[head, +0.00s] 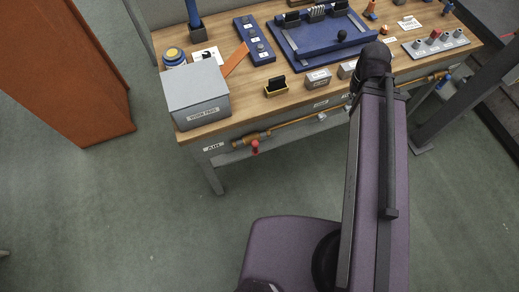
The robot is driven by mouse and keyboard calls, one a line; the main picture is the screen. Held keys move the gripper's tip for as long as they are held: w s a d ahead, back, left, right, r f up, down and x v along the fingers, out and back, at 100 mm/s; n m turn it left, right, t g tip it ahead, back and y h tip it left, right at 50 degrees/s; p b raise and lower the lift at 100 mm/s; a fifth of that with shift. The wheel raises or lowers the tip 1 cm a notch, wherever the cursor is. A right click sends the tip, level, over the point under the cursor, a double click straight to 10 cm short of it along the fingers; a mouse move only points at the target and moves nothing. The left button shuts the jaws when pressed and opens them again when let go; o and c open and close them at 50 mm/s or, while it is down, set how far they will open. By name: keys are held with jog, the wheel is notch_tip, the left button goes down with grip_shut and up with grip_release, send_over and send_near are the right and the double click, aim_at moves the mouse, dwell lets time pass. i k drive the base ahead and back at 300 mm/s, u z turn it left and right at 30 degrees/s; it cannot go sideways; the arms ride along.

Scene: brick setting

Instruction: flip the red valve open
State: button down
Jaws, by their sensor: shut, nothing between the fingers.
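The red valve (255,147) sits near the left end of a brass pipe (290,124) along the front of the workbench, below the tabletop edge. Its small red handle appears to hang down, across the line of the pipe. The valve is small in the head view, so its exact angle is hard to read. My arm rises on the right side of the picture and covers part of the bench front and pipe. I cannot make out my gripper in this view. Nothing of mine touches the red valve.
A grey box (198,96) stands on the workbench (228,124) above and left of the valve. A blue valve handle (441,83) shows at the pipe's right end. An orange cabinet (62,65) stands left. The floor (150,215) before the bench's left part is clear.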

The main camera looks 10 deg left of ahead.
aim_at(255, 144)
jog(key=z, duration=0.2)
jog(key=k, duration=1.25)
jog(key=u, duration=1.4)
jog(key=i, duration=0.5)
jog(key=z, duration=0.15)
